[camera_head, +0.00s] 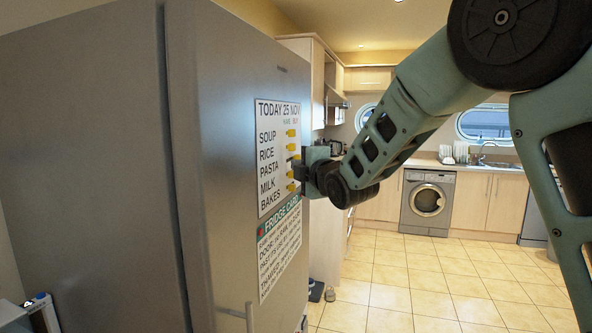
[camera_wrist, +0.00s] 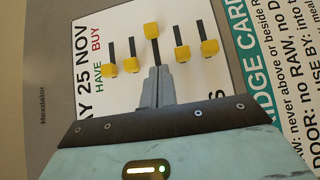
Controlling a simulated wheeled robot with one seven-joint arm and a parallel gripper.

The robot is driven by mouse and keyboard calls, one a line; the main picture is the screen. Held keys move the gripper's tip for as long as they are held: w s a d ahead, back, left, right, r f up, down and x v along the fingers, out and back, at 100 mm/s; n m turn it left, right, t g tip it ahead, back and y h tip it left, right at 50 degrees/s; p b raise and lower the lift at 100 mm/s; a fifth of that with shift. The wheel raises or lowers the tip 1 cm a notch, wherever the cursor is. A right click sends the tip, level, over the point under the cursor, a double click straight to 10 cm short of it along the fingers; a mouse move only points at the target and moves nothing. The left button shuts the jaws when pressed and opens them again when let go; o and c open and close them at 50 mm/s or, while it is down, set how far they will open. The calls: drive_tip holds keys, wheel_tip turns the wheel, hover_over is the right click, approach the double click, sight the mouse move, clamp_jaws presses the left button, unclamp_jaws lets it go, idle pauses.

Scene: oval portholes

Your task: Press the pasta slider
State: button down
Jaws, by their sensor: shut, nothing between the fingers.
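The pasta slider (camera_wrist: 152,30) is the middle yellow knob in the row on the fridge list. In the wrist view it sits farther up its dark slot, toward the BUY side, than the other knobs. In the head view the pasta slider (camera_head: 296,158) shows small beside my gripper. My gripper (camera_wrist: 153,72) is shut and empty, its tips in line with the pasta slot and below the knob, with a gap in the picture. In the head view my gripper (camera_head: 298,170) is close against the list; whether it touches is unclear.
Other yellow sliders, such as soup (camera_head: 292,133) and bakes (camera_head: 292,187), flank it closely. The list (camera_head: 268,115) and a fridge card (camera_head: 280,245) are on the grey fridge (camera_head: 232,110). A washing machine (camera_head: 427,205) stands behind; the tiled floor (camera_head: 400,275) is open.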

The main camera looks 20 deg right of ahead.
drive_tip(key=s+d+b, duration=0.1)
drive_tip(key=s+b, duration=0.2)
drive_tip(key=s, duration=0.5)
drive_tip(key=shift+s, duration=0.25)
drive_tip(key=s+a+f+m+g+y, duration=0.1)
drive_tip(key=s+a+f+m+g, duration=0.2)
drive_tip(key=s+a+f+g, duration=0.4)
drive_tip(key=s+a+f+m+g, duration=0.3)
drive_tip(key=s+a+f+m, duration=0.15)
drive_tip(key=s+f, duration=0.55)
drive_tip(key=s+f+m+g+h, duration=0.1)
drive_tip(key=s+f+g, duration=0.3)
drive_tip(key=s, duration=0.6)
drive_tip(key=s+d+f+m+g+h, duration=0.1)
drive_tip(key=s+f+m+g+h, duration=0.1)
drive_tip(key=s, duration=0.8)
drive_tip(key=shift+s+f+m+g, duration=0.2)
drive_tip(key=shift+f+m+g, duration=0.55)
drive_tip(key=shift+f+g, duration=0.15)
drive_tip(key=shift+d, duration=0.1)
